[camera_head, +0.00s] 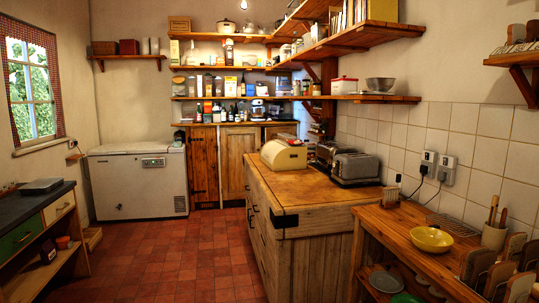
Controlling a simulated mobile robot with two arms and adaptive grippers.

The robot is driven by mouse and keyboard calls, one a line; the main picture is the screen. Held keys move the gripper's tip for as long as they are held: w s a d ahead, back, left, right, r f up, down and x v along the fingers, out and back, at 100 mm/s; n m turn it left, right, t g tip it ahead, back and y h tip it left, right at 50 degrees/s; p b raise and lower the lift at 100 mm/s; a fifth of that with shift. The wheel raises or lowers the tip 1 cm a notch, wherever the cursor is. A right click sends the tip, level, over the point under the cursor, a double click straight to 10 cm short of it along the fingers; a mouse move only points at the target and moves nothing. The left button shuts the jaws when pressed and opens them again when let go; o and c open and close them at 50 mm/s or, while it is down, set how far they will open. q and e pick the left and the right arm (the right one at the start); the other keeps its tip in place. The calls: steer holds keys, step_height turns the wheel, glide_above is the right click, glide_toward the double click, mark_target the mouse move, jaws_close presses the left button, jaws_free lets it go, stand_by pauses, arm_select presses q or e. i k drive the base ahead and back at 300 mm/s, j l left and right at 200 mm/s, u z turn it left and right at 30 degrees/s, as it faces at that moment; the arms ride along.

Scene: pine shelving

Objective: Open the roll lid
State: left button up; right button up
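A cream bread bin (284,155) with a rounded roll lid stands on the wooden worktop of the middle counter (300,188), near its far end. The lid's curved face is towards the left and appears down; the inside of the bin does not show. The bin is small in the picture, and I cannot make out a handle clearly. Neither of my grippers is in view, and nothing touches the bin.
A toaster (355,168) and a kettle-like metal appliance (326,153) stand right of the bin. A white chest freezer (138,182) stands at the back left. A yellow bowl (431,239) sits on the right wooden table. The red tiled floor (190,262) left of the counter is clear.

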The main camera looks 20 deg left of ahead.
mark_target(271, 149)
steer(key=i+j+u, duration=0.95)
steer(key=i, duration=0.55)
steer(key=i+u, duration=0.4)
steer(key=i, duration=0.65)
steer(key=i+z, duration=0.2)
steer(key=i, duration=0.3)
steer(key=i+j+z, duration=0.2)
steer(key=i, duration=0.25)
steer(key=i+j+z, duration=0.25)
steer(key=i, duration=0.2)
steer(key=i+j+z, duration=0.2)
steer(key=i, duration=0.25)
steer(key=j, duration=0.1)
